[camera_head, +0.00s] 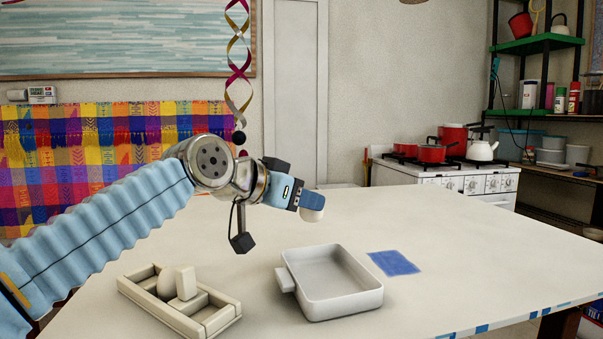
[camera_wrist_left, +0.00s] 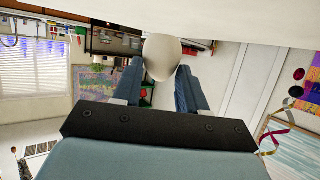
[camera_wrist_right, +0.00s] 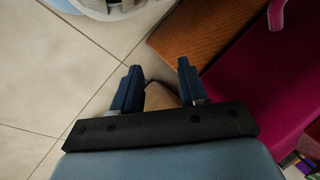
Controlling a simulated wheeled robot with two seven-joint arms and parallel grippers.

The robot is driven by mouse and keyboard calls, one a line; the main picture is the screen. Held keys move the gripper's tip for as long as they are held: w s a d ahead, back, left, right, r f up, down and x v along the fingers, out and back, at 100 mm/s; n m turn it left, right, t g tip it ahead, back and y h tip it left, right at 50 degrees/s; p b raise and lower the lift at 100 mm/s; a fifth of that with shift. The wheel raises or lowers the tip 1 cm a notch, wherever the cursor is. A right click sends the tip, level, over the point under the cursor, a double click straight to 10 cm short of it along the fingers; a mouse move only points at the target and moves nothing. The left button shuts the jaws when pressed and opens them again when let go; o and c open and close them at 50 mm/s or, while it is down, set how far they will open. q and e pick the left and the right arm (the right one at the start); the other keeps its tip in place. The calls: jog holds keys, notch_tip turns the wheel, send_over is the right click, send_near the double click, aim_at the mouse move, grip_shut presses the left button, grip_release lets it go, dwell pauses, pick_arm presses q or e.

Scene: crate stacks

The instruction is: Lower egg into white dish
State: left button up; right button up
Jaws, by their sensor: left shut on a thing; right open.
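My left gripper (camera_head: 310,197) is shut on a pale egg (camera_head: 313,214), held in the air above the table, behind the white dish. In the left wrist view the egg (camera_wrist_left: 161,52) sits between the two blue fingertips. The white dish (camera_head: 345,304) is a shallow rectangular pan with a stub handle at its left side. It stands on the table below and in front of the egg, apart from it, and looks empty. My right gripper (camera_wrist_right: 157,78) shows only in the right wrist view, open, with nothing visibly held, over the floor area.
A cream divided tray (camera_head: 221,321) left of the dish holds another egg (camera_head: 167,282) and a pale upright block (camera_head: 187,284). A flat blue square (camera_head: 394,263) lies right of the dish. The table (camera_head: 470,260) is clear further right. A stove with red pots (camera_head: 437,152) stands behind.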

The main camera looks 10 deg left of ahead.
pick_arm(q)
jog(key=shift+f, duration=0.95)
pick_arm(e)
jog(key=shift+f, duration=0.55)
pick_arm(q)
jog(key=shift+s+d+b, duration=0.25)
jog(key=shift+s+d, duration=0.3)
jog(key=shift+s, duration=0.3)
jog(key=shift+s+d+b, duration=0.25)
jog(key=shift+s+d, duration=0.3)
jog(key=shift+s, duration=0.3)
pick_arm(e)
jog(key=shift+f, duration=0.35)
pick_arm(q)
jog(key=shift+f+b, duration=0.75)
jog(key=shift+f, duration=0.05)
pick_arm(e)
jog(key=shift+f, duration=0.7)
pick_arm(q)
jog(key=shift+f+b, duration=2.2)
jog(key=shift+f, duration=0.25)
pick_arm(e)
jog(key=shift+f, duration=2.25)
